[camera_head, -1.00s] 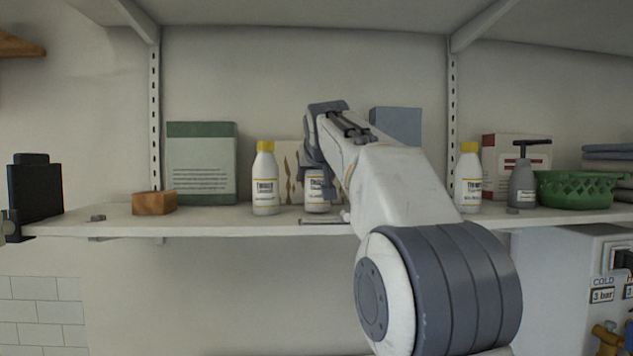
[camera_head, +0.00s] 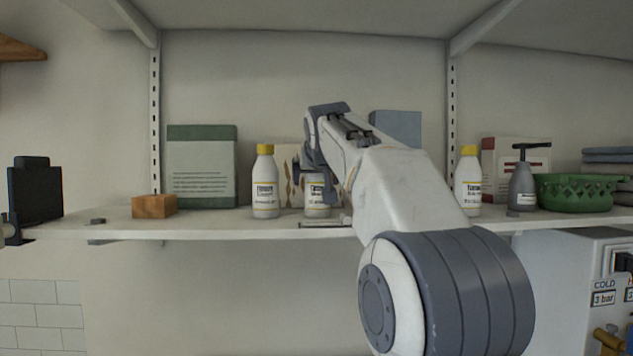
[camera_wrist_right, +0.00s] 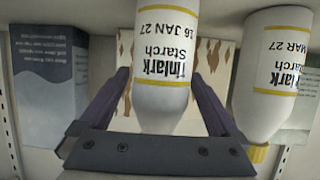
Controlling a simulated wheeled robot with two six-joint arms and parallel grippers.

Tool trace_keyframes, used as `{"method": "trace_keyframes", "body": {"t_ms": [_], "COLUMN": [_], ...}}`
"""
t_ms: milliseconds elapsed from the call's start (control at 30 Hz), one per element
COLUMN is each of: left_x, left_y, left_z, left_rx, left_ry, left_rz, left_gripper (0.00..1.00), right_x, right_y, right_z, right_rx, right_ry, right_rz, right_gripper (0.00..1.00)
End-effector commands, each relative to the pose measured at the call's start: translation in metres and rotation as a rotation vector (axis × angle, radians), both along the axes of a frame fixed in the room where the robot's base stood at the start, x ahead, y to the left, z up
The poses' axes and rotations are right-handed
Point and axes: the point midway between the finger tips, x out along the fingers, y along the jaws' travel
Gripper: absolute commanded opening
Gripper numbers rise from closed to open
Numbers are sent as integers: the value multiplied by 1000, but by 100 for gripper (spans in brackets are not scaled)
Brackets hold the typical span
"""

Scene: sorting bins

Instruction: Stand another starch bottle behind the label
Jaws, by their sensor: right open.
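A white starch bottle (camera_head: 317,193) stands upright on the shelf, its top hidden by my right gripper (camera_head: 318,168). In the right wrist view, which is upside down, this bottle (camera_wrist_right: 165,60) reads "Tinlark Starch" and "16 JAN 27". My right gripper (camera_wrist_right: 160,88) is open there, one finger on each side of it. A second starch bottle (camera_head: 265,185) with a yellow cap stands just left; in the wrist view that bottle (camera_wrist_right: 272,75) shows "MAR 27". A third similar bottle (camera_head: 468,183) stands further right. A thin strip (camera_head: 322,224) lies at the shelf's front edge, its print unreadable.
The shelf (camera_head: 230,226) also holds a wooden block (camera_head: 154,206), a green-and-white box (camera_head: 201,170), a grey pump bottle (camera_head: 521,185) and a green basket (camera_head: 575,192). A patterned box stands behind the bottles.

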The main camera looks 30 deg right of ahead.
Motion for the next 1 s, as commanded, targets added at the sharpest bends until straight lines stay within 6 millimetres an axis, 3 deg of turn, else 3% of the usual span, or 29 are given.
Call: {"method": "trace_keyframes", "body": {"t_ms": [300,500,1000], "left_x": [0,0,0], "left_y": [0,0,0], "left_z": [-18,-22,-22], "left_rx": [1,1,0], "left_ry": [1,1,0], "left_rz": [-1,-1,-1], "left_gripper": [50,50,50], "right_x": [-57,-83,-93], "right_y": [28,41,45], "right_z": [25,38,42], "right_rx": [-2,-2,0], "right_ry": [-6,-3,-1], "right_rz": [3,1,1], "right_gripper": [97,97,97]}}
